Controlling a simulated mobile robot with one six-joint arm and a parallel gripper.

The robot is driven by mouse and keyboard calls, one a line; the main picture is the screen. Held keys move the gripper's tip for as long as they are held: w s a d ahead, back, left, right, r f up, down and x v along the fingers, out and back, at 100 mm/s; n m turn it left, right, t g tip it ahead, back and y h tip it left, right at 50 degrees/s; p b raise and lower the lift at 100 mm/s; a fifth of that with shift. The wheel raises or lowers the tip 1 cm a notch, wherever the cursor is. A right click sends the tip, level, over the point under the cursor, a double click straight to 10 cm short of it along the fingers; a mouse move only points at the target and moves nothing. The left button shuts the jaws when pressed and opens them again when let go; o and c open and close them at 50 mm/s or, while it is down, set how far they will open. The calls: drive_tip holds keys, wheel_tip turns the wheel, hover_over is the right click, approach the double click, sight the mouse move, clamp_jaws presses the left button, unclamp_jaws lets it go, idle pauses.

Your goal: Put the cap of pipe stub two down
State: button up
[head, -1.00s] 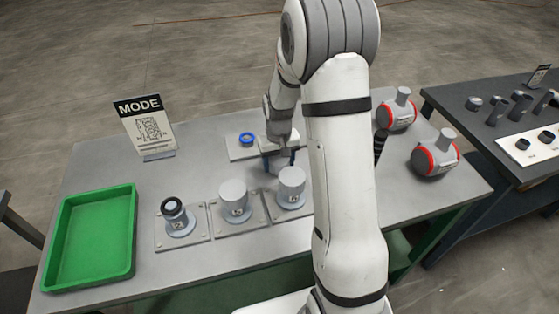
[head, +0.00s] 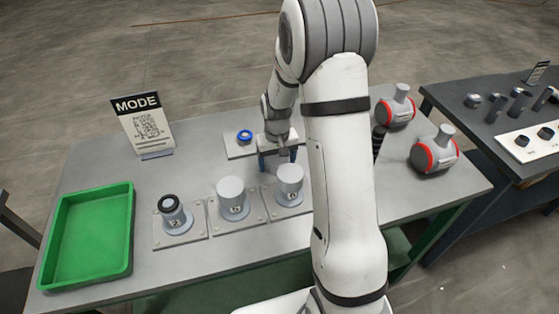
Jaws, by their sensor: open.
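Three pipe stubs stand in a row on square plates at the front of the table. The left stub (head: 174,214) has a dark ring at its top and no light cap on it. The middle stub carries a light grey cap (head: 231,187), and the right stub carries a similar cap (head: 290,177). Their small number labels are too blurred to read surely. My gripper (head: 278,163) points down with blue fingers apart, just behind and left of the right cap. I see nothing between the fingers. Its lower tips are partly hidden by the right cap.
Two red-banded grey vessels (head: 433,150) stand right of my arm.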

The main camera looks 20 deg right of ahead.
sight(277, 159)
drive_tip(key=shift+s+a+f, duration=0.15)
drive_tip(key=shift+s+f, duration=0.05)
drive_tip(key=shift+f, duration=0.05)
drive_tip(key=shift+r, duration=0.2)
wheel_tip(277, 159, up, 13)
drive_tip(key=s+a+r+t, duration=0.1)
drive_tip(key=s+r, duration=0.2)
drive_tip(key=s, duration=0.8)
drive_tip(key=s+a+r+t, duration=0.1)
drive_tip(key=s+r, duration=0.3)
drive_tip(key=s, duration=0.7)
drive_tip(key=shift+s+r+t, duration=0.15)
drive_tip(key=shift+s+t, duration=0.25)
drive_tip(key=shift+t, duration=0.1)
